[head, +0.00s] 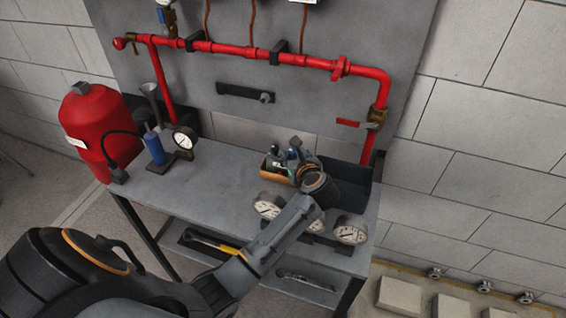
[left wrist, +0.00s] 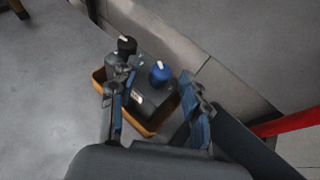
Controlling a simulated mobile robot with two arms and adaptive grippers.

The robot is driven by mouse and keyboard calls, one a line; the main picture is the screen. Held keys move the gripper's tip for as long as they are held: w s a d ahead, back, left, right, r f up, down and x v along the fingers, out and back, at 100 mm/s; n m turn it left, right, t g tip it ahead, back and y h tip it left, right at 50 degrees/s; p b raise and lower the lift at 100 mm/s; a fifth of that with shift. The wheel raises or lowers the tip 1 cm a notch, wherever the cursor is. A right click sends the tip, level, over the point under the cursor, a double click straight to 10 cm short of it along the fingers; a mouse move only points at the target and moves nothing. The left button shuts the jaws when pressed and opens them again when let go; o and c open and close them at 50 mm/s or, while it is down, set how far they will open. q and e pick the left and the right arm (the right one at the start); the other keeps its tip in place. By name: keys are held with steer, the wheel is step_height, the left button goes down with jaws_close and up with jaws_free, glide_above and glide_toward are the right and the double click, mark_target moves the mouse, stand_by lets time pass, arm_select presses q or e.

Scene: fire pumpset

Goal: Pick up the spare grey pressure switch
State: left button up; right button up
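A small orange-brown tray (head: 268,171) stands on the grey bench near the back wall. In the left wrist view the tray (left wrist: 148,130) holds a dark grey switch body (left wrist: 150,97) with a small pale label. A blue knob (left wrist: 160,73) and a black knob (left wrist: 127,46) stand above grey bodies; I cannot tell whether these are one piece or two. My left gripper (left wrist: 158,117) is open above the tray, its fingers on either side of the grey body. In the head view my left gripper (head: 296,160) partly hides the tray. My right gripper is not in view.
A black bin (head: 348,188) stands close right of the tray. Round gauges (head: 351,230) lie along the bench's front right. A gauge on a stand (head: 184,141) and a red cylinder (head: 98,125) are left. Red pipework (head: 255,52) runs above. The bench's left middle is clear.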

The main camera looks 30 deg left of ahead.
arm_select(q)
steer(key=shift+s+d+r, duration=0.55)
steer(key=shift+s+r, duration=0.05)
steer(key=c, duration=0.6)
steer(key=shift+f, duration=0.1)
jaws_close()
steer(key=shift+w+a, duration=0.1)
steer(key=shift+a, duration=0.05)
steer(key=shift+a+f, duration=0.1)
steer(key=shift+f, duration=0.05)
step_height(320, 180, up, 10)
steer(key=shift+b, duration=0.35)
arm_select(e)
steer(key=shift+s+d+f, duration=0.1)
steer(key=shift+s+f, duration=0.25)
